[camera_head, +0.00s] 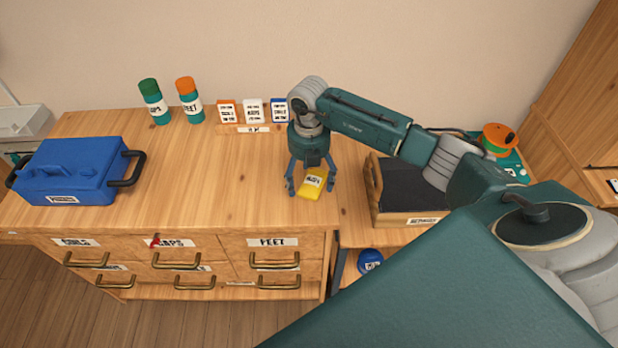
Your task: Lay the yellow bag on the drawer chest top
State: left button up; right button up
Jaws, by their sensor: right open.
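The small yellow bag (312,185) with a white label lies on the wooden drawer chest top (225,190), near its right edge. My right gripper (310,188) points down right over the bag, with a finger on each side of it. The fingers are open, and I cannot tell whether they touch the bag. The gripper partly covers the bag's upper end. My left gripper is not in view.
A blue case (75,172) stands on the chest's left side. Two bottles (155,103) and a row of small boxes (253,111) stand at the back. A wooden tray (376,200) with a dark inside sits to the right. The chest's middle is clear.

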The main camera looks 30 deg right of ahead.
aim_at(309, 178)
jog(key=shift+r, duration=0.1)
jog(key=shift+r, duration=0.2)
notch_tip(309, 178, up, 12)
jog(key=b, duration=0.2)
jog(key=shift+f, duration=0.15)
dwell(0.3)
